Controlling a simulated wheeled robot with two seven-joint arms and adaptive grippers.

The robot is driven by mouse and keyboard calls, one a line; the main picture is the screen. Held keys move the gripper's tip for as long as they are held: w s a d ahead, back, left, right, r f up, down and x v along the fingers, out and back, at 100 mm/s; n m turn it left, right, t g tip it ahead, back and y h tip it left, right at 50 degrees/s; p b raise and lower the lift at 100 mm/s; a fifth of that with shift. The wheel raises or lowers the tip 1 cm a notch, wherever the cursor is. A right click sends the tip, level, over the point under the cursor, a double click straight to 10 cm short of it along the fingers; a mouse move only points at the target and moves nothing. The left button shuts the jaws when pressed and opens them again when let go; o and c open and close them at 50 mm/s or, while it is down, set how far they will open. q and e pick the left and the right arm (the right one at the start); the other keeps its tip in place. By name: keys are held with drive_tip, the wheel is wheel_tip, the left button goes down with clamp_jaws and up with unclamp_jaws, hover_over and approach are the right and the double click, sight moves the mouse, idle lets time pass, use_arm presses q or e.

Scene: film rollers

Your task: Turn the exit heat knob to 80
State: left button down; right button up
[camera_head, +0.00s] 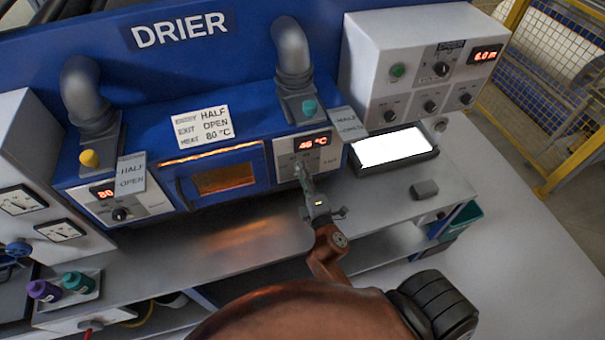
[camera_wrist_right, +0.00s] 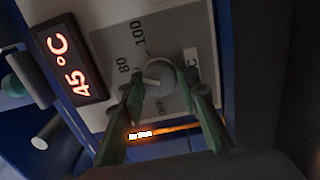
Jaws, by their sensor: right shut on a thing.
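The exit heat knob (camera_wrist_right: 160,74) is a small grey dial with a pale pointer mark, on a grey scale plate marked OFF, 80 and 100. In the wrist view its mark points between OFF and 80. The exit display (camera_wrist_right: 72,58) beside it glows red at 45 °C; it also shows in the head view (camera_head: 313,144). My right gripper (camera_wrist_right: 162,88) is shut on the knob, with one green finger on each side. In the head view the right gripper (camera_head: 300,170) reaches the panel below the exit display and hides the knob. My left gripper is not in view.
A sign (camera_head: 202,127) on the blue drier reads exit open, heat 80 °C. The entry panel (camera_head: 121,201) has its own knob and a red display at left. A teal knob (camera_head: 309,107) stands above the exit display. A bright screen (camera_head: 391,148) lies right of the arm.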

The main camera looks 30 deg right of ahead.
drive_tip(key=o, duration=1.2)
drive_tip(key=shift+c, duration=0.2)
